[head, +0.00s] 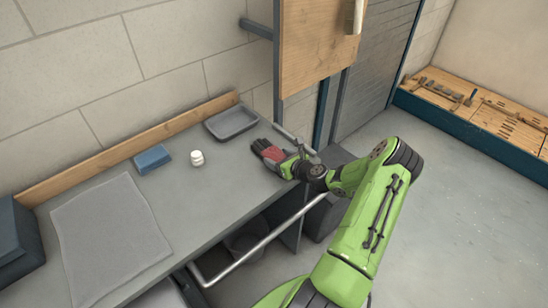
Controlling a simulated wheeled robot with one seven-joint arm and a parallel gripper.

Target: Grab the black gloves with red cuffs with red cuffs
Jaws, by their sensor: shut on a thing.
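The black gloves with red cuffs (268,151) are at the right end of the grey workbench, near its far corner. The dark fingers point to the upper left and the red cuff faces my arm. My gripper (287,164) is at the cuff end of the gloves and is shut on them. The jaws are small in the head view and partly hidden by the gloves and my wrist. I cannot tell whether the gloves touch the bench top.
On the workbench (180,222) are a grey tray (231,123), a white roll or jar (197,158), a blue block (152,159) and a grey mat (110,235). A metal rail (262,242) runs along the front edge. A wooden panel (318,45) stands behind the gloves.

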